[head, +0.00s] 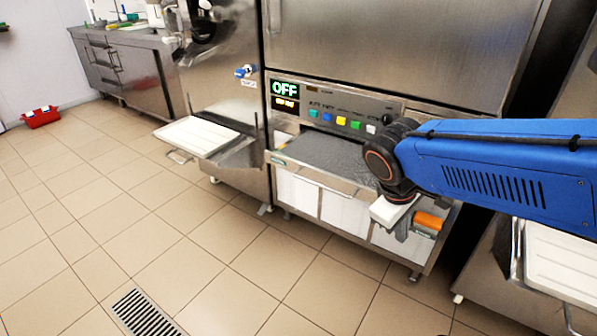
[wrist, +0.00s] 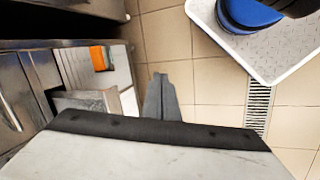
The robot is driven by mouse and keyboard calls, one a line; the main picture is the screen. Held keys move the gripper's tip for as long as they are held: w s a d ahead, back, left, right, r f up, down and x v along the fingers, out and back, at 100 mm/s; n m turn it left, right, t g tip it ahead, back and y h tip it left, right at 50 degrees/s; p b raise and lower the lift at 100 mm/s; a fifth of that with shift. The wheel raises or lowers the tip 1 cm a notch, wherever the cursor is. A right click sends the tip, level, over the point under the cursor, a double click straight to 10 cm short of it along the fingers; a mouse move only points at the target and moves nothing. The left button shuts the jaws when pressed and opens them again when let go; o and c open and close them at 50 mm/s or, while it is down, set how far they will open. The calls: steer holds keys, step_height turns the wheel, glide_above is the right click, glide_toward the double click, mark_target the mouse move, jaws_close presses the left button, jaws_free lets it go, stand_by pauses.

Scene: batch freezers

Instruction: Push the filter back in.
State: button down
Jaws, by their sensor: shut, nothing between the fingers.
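A grey, flat, mesh-like panel (head: 325,158), which looks like the filter, sticks out from under the control panel of the middle machine in the head view. A thin handle runs along its front edge. My arm hides its right part. My gripper (head: 402,231) points down in front of the machine's right side, near an orange block (head: 429,221). In the wrist view my gripper (wrist: 160,97) is shut and empty over the tiled floor. It is apart from the machine front on the left, where the orange block (wrist: 98,58) also shows.
White panels (head: 343,209) form the machine's lower front. A white shelf (head: 197,136) juts out at the left machine, another white tray (head: 562,262) at the right. The tiled floor in front is clear around a drain grate (head: 143,313).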

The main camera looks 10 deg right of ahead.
mark_target(327, 149)
steer(key=w+a+f+n+t+h, duration=0.1)
steer(key=w+a+n+h, duration=0.3)
steer(key=w+n, duration=0.3)
steer(key=w+a+n+t+h, duration=0.2)
steer(key=w+a+n+h, duration=0.25)
steer(key=w, duration=0.45)
steer(key=w+a+f+n+t, duration=0.2)
steer(key=w+a+n+t, duration=0.25)
steer(key=a, duration=0.55)
steer(key=w+a+f+n+t, duration=0.2)
steer(key=w+a+n+t, duration=0.25)
steer(key=a, duration=0.45)
steer(key=shift+n, duration=0.45)
steer(key=x, duration=1.3)
steer(key=shift+s+d+f, duration=0.2)
steer(key=x, duration=1.9)
steer(key=shift+w+d+f, duration=0.15)
steer(key=shift+w+d, duration=0.05)
steer(key=shift+d, duration=0.2)
